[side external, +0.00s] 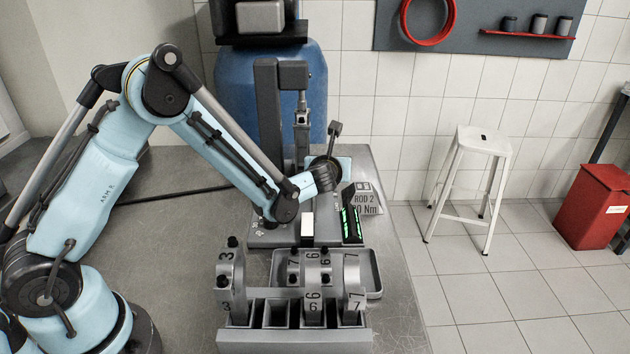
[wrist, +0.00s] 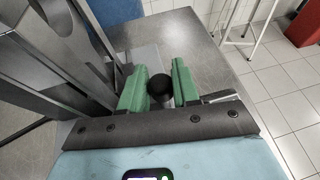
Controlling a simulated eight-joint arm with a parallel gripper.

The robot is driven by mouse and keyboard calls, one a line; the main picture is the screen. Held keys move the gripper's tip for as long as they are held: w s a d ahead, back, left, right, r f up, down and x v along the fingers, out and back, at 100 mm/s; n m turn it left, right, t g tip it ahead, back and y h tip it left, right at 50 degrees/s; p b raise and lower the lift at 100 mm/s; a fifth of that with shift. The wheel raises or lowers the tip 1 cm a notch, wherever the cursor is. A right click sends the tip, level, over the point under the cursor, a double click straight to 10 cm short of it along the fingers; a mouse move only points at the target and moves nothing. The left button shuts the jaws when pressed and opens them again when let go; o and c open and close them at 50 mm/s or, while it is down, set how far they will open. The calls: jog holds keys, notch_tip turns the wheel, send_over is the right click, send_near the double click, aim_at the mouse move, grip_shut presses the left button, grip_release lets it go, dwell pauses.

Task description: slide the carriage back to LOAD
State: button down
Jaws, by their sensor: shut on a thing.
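In the wrist view, my gripper (wrist: 158,88) has its two green fingers on either side of a dark round knob (wrist: 161,87) and is shut on it. A grey surface shows just beyond the knob. The press base (side external: 265,237) lies below my wrist. My arm and hand hide much of the middle of the press, so the carriage's outline and the LOAD mark cannot be made out.
A ROD 2 sign (side external: 368,199) stands to the right. The bench is clear at left. A white stool (side external: 482,140) stands on the floor.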

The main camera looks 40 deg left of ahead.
jog(key=s+d, duration=0.3)
jog(key=c, duration=0.9)
grip_release()
jog(key=shift+s+d+r, duration=0.1)
jog(key=v, duration=0.5)
jog(key=shift+r, duration=0.35)
notch_tip(320, 180, up, 6)
